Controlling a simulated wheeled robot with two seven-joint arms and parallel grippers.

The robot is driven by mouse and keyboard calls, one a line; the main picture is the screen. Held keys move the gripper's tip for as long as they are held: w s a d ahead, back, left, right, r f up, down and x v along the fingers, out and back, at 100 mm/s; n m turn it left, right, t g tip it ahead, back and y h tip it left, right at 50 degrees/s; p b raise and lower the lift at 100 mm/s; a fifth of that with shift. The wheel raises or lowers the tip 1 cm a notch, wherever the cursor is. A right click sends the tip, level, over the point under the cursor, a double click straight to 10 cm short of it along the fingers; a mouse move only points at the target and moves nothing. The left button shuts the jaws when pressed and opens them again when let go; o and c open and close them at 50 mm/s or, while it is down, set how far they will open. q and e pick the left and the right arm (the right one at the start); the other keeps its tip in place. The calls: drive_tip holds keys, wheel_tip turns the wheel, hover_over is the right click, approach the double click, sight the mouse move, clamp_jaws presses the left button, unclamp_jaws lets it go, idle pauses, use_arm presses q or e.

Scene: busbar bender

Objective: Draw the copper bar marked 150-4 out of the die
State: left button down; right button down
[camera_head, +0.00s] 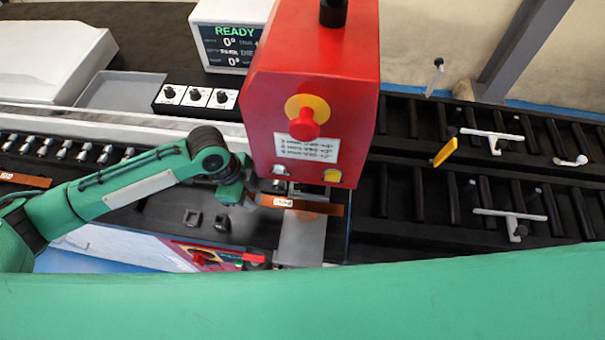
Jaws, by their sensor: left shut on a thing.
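A copper bar (318,207) with a small white label lies below the red bender head (312,95), among the grey metal parts of the die (308,190). The label's print is too small to read. My left gripper (252,197) comes in from the left and is shut on the bar's left end. The bar's right end reaches to the right edge of the red head. I cannot tell how much of the bar is still between the die parts. My right gripper is not in view.
Another copper bar (25,180) lies at the far left. A row of metal tools (75,150) stands behind my left arm. A black roller table (450,195) with white stops is on the right. The screen (232,46) reads READY and 0°. Red-handled tools (215,257) lie in front.

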use_arm(q)
drive_tip(key=shift+s+a+r+p, duration=0.15)
drive_tip(key=shift+s+p, duration=0.25)
drive_tip(key=shift+s, duration=0.5)
drive_tip(key=shift+s+a+f+p, duration=0.15)
drive_tip(key=shift+s+p, duration=0.3)
drive_tip(key=shift+s, duration=0.45)
drive_tip(key=shift+s+a+r+p, duration=0.1)
drive_tip(key=shift+s+a+p, duration=0.25)
drive_tip(key=shift+s, duration=1.3)
wheel_tip(320, 180, up, 5)
drive_tip(key=shift+f+p, duration=0.1)
drive_tip(key=shift+p, duration=0.25)
